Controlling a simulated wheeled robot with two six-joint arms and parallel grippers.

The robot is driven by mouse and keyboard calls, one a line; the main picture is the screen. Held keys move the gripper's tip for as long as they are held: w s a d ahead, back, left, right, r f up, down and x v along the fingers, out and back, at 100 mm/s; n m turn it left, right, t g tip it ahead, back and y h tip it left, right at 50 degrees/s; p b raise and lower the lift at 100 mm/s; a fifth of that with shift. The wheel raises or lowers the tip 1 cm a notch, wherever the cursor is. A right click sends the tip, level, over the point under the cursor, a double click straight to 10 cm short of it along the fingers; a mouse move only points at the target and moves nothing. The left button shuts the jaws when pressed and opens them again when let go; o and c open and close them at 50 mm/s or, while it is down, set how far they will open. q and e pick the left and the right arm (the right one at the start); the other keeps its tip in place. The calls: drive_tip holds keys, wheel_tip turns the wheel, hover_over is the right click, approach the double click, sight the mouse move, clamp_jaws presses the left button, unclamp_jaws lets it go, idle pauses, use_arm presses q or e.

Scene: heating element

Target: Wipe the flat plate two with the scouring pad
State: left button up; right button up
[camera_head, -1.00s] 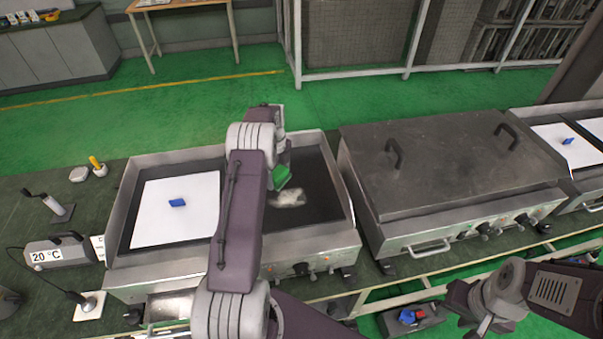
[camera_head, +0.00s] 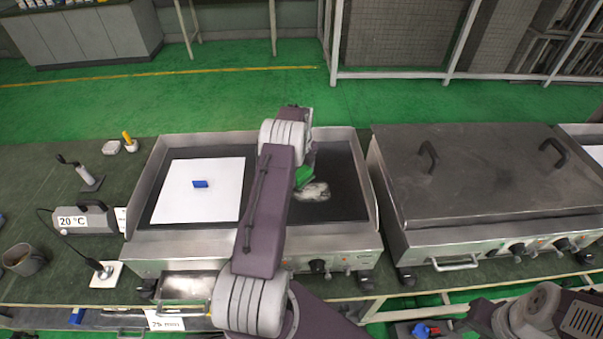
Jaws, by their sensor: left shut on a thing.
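The green scouring pad (camera_head: 304,176) is in my left gripper (camera_head: 307,160), over the dark right-hand part of the open griddle (camera_head: 338,212). My left gripper is shut on the pad and partly hidden by my own arm. I cannot tell whether the pad touches the plate. A whitish smear (camera_head: 314,191) lies on the dark surface just right of and below the pad. The left part of this griddle is covered by a white sheet (camera_head: 210,212) with a blue block (camera_head: 200,184) on it. No label shows which plate is number two. My right arm enters at the bottom right; its gripper is not visible.
Raised metal walls (camera_head: 362,180) edge the open griddle. A second griddle with a closed lid (camera_head: 480,175) stands close on the right. A 20 °C device (camera_head: 88,218), a handled tool (camera_head: 82,174) and a cup (camera_head: 22,260) stand left on the dark table.

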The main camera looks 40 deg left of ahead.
sight(302, 185)
use_arm(q)
drive_tip(key=shift+w+f, duration=0.1)
drive_tip(key=shift+w, duration=0.05)
idle(0.3)
drive_tip(key=shift+f+b, duration=0.5)
drive_tip(key=shift+f, duration=0.45)
drive_tip(key=shift+d+r, duration=0.1)
drive_tip(key=s+d+p, duration=0.2)
drive_tip(key=s, duration=0.1)
drive_tip(key=shift+d+r, duration=0.1)
drive_tip(key=shift+d, duration=0.05)
drive_tip(key=shift+s+d+f+p, duration=0.1)
drive_tip(key=shift+s+d+p, duration=0.35)
drive_tip(key=shift+s+d, duration=0.4)
drive_tip(key=shift+s+d+f+p, duration=0.1)
drive_tip(key=shift+s+d+p, duration=0.3)
drive_tip(key=shift+s+d, duration=0.45)
drive_tip(key=shift+s+a, duration=0.15)
drive_tip(key=shift+a, duration=0.05)
